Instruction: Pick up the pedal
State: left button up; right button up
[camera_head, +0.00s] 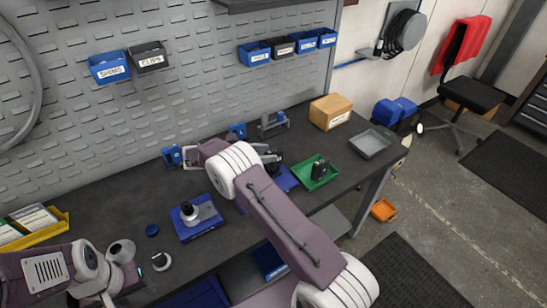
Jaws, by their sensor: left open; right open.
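A small black part (319,170) stands in a green tray (329,179) on the bench, right of centre; it may be the pedal, but it is too small to be sure. My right arm crosses the middle of the view. My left gripper (108,295) is at the lower left, open, partly cut off by the bottom edge, far from the tray.
A blue fixture with a grey cylinder (197,213) stands mid-bench. A cardboard box (331,111) and an empty grey tray (370,144) are at the right end. A yellow bin (40,232) is at the left. Labelled bins (109,68) hang on the pegboard. An orange bin (383,210) is on the floor.

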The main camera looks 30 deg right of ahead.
aim_at(281, 152)
jog(key=shift+x, duration=0.75)
jog(key=p+x, duration=0.1)
jog(key=x, duration=0.4)
jog(key=shift+d+p, duration=0.1)
jog(key=shift+p, duration=0.25)
jog(key=shift+d+f, duration=0.1)
grip_shut()
